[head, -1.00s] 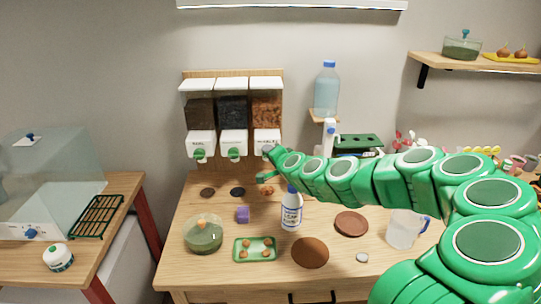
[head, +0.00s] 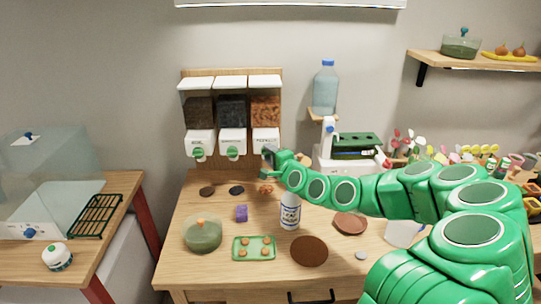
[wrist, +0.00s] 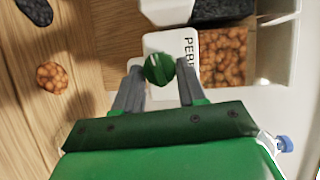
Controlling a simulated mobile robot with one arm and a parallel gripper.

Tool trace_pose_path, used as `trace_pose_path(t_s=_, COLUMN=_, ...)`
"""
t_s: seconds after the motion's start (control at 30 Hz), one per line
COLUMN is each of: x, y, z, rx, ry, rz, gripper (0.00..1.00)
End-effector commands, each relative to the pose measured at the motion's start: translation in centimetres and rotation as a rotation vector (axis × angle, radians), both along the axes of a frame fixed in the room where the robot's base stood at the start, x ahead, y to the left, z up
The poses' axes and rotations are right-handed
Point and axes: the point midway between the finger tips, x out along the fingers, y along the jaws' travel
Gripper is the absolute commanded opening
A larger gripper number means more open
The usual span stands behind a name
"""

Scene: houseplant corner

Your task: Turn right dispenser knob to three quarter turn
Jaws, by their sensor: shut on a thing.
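The right dispenser (head: 265,137) is a white box below a clear bin of brown pebbles, rightmost of three on the wall board. Its green knob (wrist: 158,69) shows in the wrist view against the white front with a partly hidden label starting "PE". My gripper (wrist: 159,67) has one grey finger on each side of the knob and is shut on it. In the head view my gripper (head: 268,160) is at the lower front of the right dispenser and hides this knob. How far the knob is turned is hard to tell.
The left dispenser knob (head: 198,153) and middle dispenser knob (head: 232,152) are close by on the left. Pebbles (head: 266,189) lie on the table below.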

Motion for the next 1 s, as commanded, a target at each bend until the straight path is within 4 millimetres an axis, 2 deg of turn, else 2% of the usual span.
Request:
trace_pose_path(t_s=0.57, x=0.04, y=-0.16, z=-0.23, rx=0.024, ry=0.005, rz=-0.003, gripper=0.10)
trace_pose_path(t_s=0.6, x=0.04, y=-0.16, z=-0.23, rx=0.024, ry=0.005, rz=-0.003, gripper=0.42)
trace_pose_path(t_s=0.73, x=0.03, y=-0.12, z=-0.19, rx=0.024, ry=0.004, rz=-0.002, gripper=0.62)
trace_pose_path(t_s=0.77, x=0.03, y=-0.12, z=-0.17, rx=0.024, ry=0.004, rz=-0.002, gripper=0.66)
trace_pose_path(t_s=1.0, x=0.01, y=-0.05, z=-0.10, rx=0.024, ry=0.002, rz=-0.001, gripper=0.66)
